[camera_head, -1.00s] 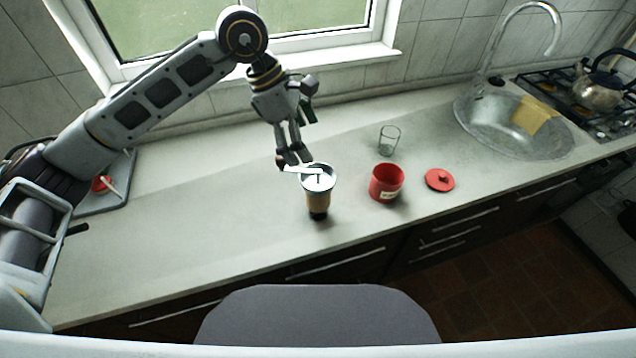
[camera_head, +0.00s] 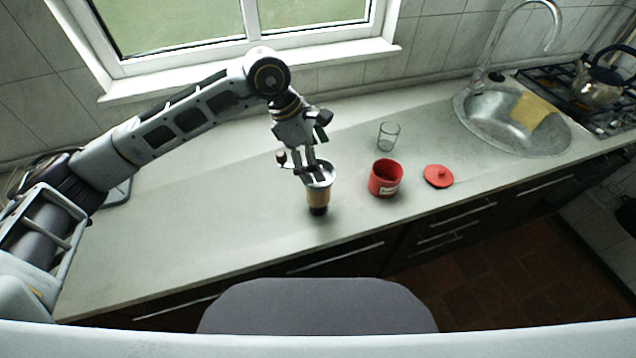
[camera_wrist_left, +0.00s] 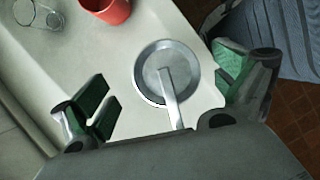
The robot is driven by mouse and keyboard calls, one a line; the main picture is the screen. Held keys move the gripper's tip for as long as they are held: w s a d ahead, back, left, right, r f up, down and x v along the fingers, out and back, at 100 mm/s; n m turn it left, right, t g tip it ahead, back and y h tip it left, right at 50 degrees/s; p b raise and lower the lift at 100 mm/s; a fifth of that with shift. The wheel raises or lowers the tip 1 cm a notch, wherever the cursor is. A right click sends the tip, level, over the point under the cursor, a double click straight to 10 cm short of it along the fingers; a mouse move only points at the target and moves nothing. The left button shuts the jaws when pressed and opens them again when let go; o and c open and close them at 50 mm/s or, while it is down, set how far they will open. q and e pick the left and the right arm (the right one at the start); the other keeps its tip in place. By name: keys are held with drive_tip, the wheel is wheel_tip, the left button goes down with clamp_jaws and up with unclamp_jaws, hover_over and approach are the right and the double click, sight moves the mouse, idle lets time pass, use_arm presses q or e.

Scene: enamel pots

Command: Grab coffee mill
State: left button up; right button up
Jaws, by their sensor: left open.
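The coffee mill (camera_head: 318,196) stands upright on the counter, with a tan body, dark base and metal top. My left gripper (camera_head: 314,170) is open right above and slightly behind its top in the head view, hiding part of the rim and crank. In the left wrist view the mill's round metal top (camera_wrist_left: 150,80) and its crank arm lie between the open green-padded fingers (camera_wrist_left: 168,88), nearer the right finger. No grip on the mill shows. The crank's knob (camera_head: 281,155) sticks out to the left in the head view. My right gripper is not in view.
A red pot (camera_head: 384,178) stands open right of the mill, with its red lid (camera_head: 438,176) beside it. A clear glass (camera_head: 388,136) stands behind the pot. The sink (camera_head: 490,125) is at the right. The counter (camera_head: 200,220) left of the mill is clear.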

use_arm(q)
drive_tip(key=shift+d+f, duration=0.25)
drive_tip(key=shift+f, duration=0.6)
drive_tip(key=x, duration=0.1)
drive_tip(key=p+x, duration=0.1)
drive_tip(key=x, duration=0.1)
drive_tip(key=shift+s+a+f+p, duration=0.2)
drive_tip(key=shift+a+p, duration=0.05)
drive_tip(key=shift+p, duration=0.05)
drive_tip(key=shift+d+f, duration=0.25)
drive_tip(key=shift+f, duration=0.55)
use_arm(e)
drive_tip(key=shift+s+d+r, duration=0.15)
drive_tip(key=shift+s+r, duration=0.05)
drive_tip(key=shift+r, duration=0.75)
